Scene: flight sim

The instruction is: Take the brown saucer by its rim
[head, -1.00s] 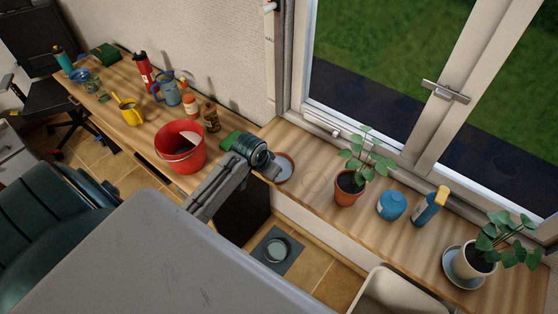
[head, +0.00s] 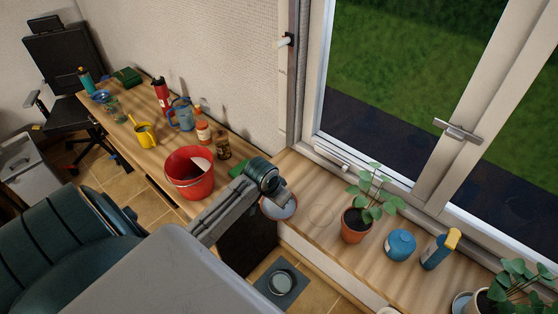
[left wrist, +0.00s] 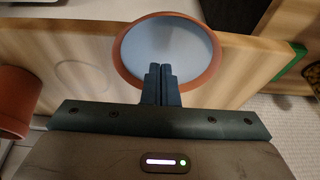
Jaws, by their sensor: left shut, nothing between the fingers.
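The brown saucer (head: 292,212), with a terracotta rim and a blue-grey inside, is at the left end of the wooden window sill (head: 318,240). My left gripper (head: 277,191) is over it and hides part of it in the head view. In the left wrist view the saucer (left wrist: 205,85) reaches past the board's edge. There my left gripper's fingers (left wrist: 160,70) are shut together in front of the saucer's near rim, with nothing between them. I cannot tell whether they touch it. My right gripper is not in view.
A red bucket (head: 188,178) stands on the desk to the left. A grey mat with a dish (head: 281,282) lies on the floor below.

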